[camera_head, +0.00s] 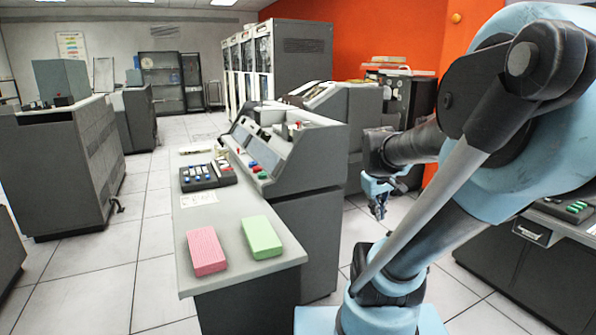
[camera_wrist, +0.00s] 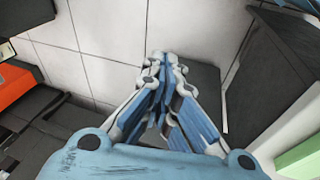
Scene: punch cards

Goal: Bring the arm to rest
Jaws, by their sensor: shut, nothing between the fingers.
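My gripper (camera_head: 379,208) hangs at the end of my folded arm, right of the console desk and apart from it in the head view. In the wrist view my gripper (camera_wrist: 168,62) points down over the floor, with its blue fingers together and nothing between them. My arm fills the right side of the head view. A pink card stack (camera_head: 207,250) and a green card stack (camera_head: 262,237) lie side by side on the near end of the desk (camera_head: 225,288).
Grey cabinets (camera_head: 62,165) stand at the left and tape units (camera_head: 262,60) at the back. Tiled floor (camera_head: 120,260) is open left of the desk. A dark machine (camera_head: 530,255) stands at the right.

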